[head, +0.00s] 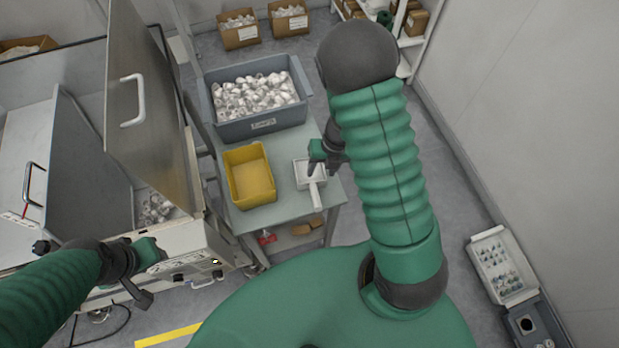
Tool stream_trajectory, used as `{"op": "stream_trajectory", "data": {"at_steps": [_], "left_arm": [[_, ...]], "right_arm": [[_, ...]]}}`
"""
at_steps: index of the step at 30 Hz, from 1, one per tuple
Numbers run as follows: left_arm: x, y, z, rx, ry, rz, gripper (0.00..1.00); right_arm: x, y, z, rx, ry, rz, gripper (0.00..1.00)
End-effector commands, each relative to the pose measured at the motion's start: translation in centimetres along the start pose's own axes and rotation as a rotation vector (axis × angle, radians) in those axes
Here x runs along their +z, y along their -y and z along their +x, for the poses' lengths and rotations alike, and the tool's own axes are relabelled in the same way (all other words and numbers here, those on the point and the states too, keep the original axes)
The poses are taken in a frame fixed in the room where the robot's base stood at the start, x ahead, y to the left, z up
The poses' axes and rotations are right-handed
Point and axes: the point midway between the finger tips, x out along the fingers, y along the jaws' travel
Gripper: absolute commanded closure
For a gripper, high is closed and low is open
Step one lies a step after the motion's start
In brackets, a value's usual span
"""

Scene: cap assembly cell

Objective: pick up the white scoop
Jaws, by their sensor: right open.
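The white scoop (315,190) lies on the right side of a grey-green cart top, its handle pointing toward me. My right gripper (313,170) is open at the scoop's bowl end, over or beside it; I cannot tell whether they touch. Part of the bowl is hidden by the gripper. My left gripper (160,256) is at the lower left, in front of the machine's control panel, away from the scoop. Its fingers are too small and dark to tell whether they are open.
A yellow bin (233,190) stands left of the scoop on the cart (275,217). A grey bin (226,131) full of white caps stands behind. A machine with an open hinged panel (150,90) is at the left. A parts case (481,243) lies on the floor at right.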

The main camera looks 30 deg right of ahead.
Motion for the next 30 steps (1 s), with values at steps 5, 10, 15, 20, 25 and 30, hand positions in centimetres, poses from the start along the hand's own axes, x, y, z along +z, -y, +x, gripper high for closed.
{"op": "stream_trajectory", "data": {"at_steps": [5,10,15,20,25,30], "left_arm": [[0.4,0.0,1.8,0.000,0.000,0.000,0.64],[0.6,0.0,2.6,0.000,0.000,0.001,0.64],[0.7,0.0,3.1,0.000,0.000,0.001,0.64],[1.1,0.0,4.6,0.000,0.000,0.000,0.64],[1.1,0.0,4.8,0.000,0.000,0.000,0.64],[1.1,0.0,4.7,0.000,0.000,0.000,0.64]], "right_arm": [[-0.2,0.2,5.4,0.001,-0.006,-0.001,0.51],[-0.1,0.1,8.9,0.000,-0.003,-0.003,0.51],[-0.4,0.1,10.6,0.001,-0.002,-0.003,0.51],[-1.3,0.5,13.7,0.002,-0.004,-0.002,0.51],[-1.1,0.4,15.0,0.000,0.000,-0.006,0.51],[-1.1,0.3,14.9,0.000,0.000,-0.007,0.51]]}}
